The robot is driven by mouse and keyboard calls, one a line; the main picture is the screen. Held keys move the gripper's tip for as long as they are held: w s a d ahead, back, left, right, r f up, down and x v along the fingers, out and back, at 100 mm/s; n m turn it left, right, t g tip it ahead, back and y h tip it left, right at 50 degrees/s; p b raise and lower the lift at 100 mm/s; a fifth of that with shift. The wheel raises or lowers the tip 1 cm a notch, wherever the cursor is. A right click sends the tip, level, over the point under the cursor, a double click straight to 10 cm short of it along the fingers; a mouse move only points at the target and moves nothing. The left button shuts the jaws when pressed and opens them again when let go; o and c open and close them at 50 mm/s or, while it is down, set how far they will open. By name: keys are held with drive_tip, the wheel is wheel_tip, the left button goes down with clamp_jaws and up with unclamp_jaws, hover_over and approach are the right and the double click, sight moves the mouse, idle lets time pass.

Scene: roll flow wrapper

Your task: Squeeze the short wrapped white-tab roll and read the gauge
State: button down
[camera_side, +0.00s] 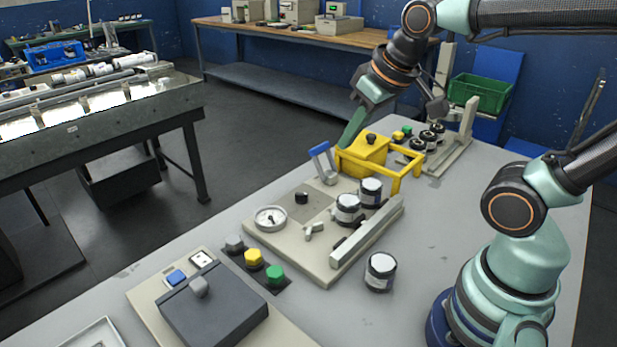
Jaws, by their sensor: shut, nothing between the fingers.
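Two dark rolls with white wrapping stand on the pale fixture plate (308,262), one nearer (348,212) and one just behind it (370,191). A third wrapped roll (381,273) stands on the table right of the plate. Several darker rolls (428,140) stand at the back. I cannot tell which one is short with a white tab. The round white gauge (270,217) lies on the plate's left part; its reading is too small to make out. My gripper (347,142) is shut and empty, above and left of the yellow box, apart from the rolls.
A yellow box with a frame (365,153) and a blue-handled lever (322,160) stand close to my gripper. Grey, yellow and green buttons (254,257) sit front left, near a dark-lidded box (212,309).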

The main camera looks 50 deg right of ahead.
drive_tip(key=w+d+r+g, duration=0.1)
drive_tip(key=w+d, duration=0.3)
drive_tip(key=w, duration=0.4)
drive_tip(key=w+d+r+g, duration=0.1)
drive_tip(key=w+d, duration=0.3)
drive_tip(key=w, duration=0.4)
drive_tip(key=w+d+f+g, duration=0.1)
drive_tip(key=w+d+f, duration=0.8)
drive_tip(key=f, duration=0.1)
drive_tip(key=shift+d+h, duration=0.3)
wheel_tip(320, 180, down, 8)
drive_tip(key=s, duration=0.1)
drive_tip(key=shift+s+g, duration=0.3)
drive_tip(key=shift+s, duration=0.1)
